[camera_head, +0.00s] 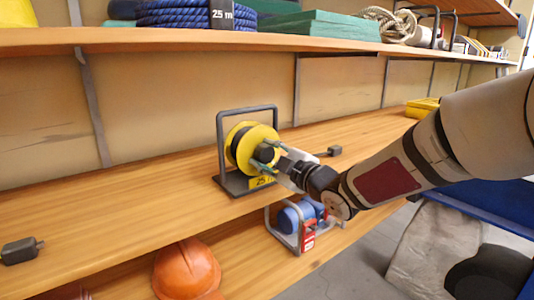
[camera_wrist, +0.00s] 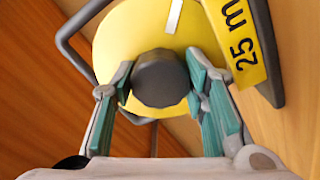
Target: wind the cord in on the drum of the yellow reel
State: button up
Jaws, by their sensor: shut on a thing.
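The yellow reel (camera_head: 262,132) stands upright in a dark frame (camera_head: 219,125) on the wooden shelf, with a yellow "25 m" label (camera_head: 262,182) low on its front. In the wrist view, the reel's yellow face (camera_wrist: 118,38) fills the upper middle, with a round dark knob (camera_wrist: 160,78) standing out from it. My gripper (camera_head: 274,160) reaches in from the right and is shut on the knob, one finger on each side in the wrist view (camera_wrist: 160,82). A dark plug-like block (camera_head: 334,150) lies on the shelf right of the reel. The cord on the drum is mostly hidden.
A blue reel (camera_head: 289,219) in a grey frame sits on the lower shelf below, near an orange helmet (camera_head: 187,270). Another dark block (camera_head: 20,252) lies far left. The upper shelf (camera_head: 150,40) holds blue rope.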

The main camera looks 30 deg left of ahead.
jog(key=m+p, duration=0.1)
jog(key=m, duration=0.2)
jog(key=shift+m, duration=0.4)
jog(key=m+p, duration=0.2)
jog(key=m, duration=0.1)
jog(key=shift+m, duration=0.3)
jog(key=m+p, duration=0.2)
jog(key=m, duration=0.2)
jog(key=shift+f+m+p, duration=0.1)
jog(key=shift+m+p, duration=0.55)
jog(key=shift+m, duration=0.95)
jog(key=o, duration=1.2)
jog(key=shift+s, duration=0.1)
